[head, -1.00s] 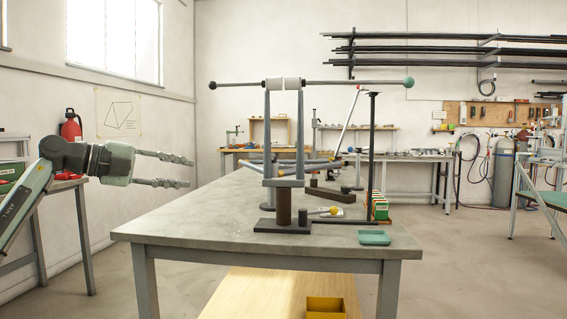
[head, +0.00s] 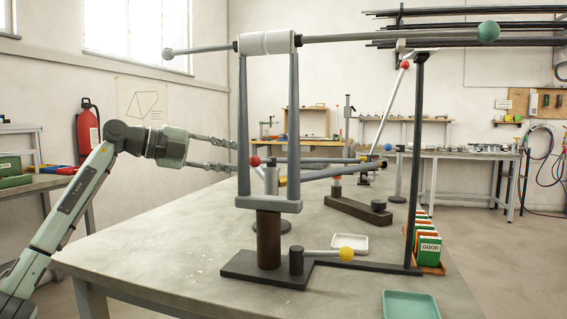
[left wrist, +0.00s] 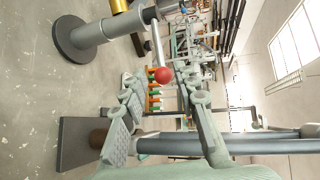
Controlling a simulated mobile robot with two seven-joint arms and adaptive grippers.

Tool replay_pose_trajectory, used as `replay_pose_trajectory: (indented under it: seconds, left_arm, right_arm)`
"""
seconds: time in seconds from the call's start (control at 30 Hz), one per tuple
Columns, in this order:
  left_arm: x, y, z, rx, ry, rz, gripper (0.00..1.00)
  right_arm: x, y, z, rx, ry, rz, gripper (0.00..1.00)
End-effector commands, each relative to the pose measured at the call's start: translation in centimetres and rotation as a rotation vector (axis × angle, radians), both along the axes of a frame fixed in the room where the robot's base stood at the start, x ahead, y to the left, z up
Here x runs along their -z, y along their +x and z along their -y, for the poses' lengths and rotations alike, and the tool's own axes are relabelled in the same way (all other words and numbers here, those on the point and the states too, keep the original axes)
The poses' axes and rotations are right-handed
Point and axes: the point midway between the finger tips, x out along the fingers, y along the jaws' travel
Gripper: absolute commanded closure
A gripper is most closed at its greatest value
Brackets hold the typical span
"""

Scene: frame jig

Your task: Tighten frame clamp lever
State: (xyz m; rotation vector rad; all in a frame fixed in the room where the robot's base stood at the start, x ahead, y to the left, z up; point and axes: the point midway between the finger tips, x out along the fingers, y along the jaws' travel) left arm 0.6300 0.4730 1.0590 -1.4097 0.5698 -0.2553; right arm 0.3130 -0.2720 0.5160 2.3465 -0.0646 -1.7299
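Several ball-ended levers are in view; I cannot tell for certain which is the frame clamp lever. A red-ball lever (head: 255,161) shows beside a metal post behind the front fixture, partly hidden. Its red ball also shows in the left wrist view (left wrist: 162,75), in line with the gap between my fingers. A yellow-ball lever (head: 320,253) sits low on the black base plate (head: 240,264). Frame tubes (head: 335,171) run back from the front fixture. My left gripper (head: 233,155) is open and empty, left of the fixture's upright. My right gripper is not in view.
A grey-ended rod with a green ball (head: 488,31) spans above the fixture. A black post (head: 415,150) stands to its right. Green-and-orange cards (head: 429,247) and a teal tray (head: 411,305) are at the right. The bench's left front (head: 150,255) is clear.

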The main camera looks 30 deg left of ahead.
Motion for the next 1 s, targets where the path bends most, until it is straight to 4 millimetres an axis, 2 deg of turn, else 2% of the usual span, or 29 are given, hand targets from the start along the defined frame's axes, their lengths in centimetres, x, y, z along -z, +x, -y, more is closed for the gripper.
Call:
replay_pose_trajectory:
  seconds: [0.17,0.4,0.6,0.8,1.0]
  left_arm:
    - [0.3,2.1,1.4,0.004,-0.003,0.001,0.7]
    - [1.4,6.2,3.8,0.004,-0.004,0.001,0.7]
    - [2.2,8.8,5.2,0.002,-0.003,0.0,0.7]
    - [2.5,9.7,5.7,0.0,0.0,0.0,0.7]
    - [2.6,9.8,5.8,0.0,0.001,0.0,0.7]
  right_arm:
    - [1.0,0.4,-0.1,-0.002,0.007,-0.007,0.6]
    - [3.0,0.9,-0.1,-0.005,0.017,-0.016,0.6]
    - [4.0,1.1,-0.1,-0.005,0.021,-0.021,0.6]
    - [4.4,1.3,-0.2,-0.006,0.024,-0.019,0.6]
    - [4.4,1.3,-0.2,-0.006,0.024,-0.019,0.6]
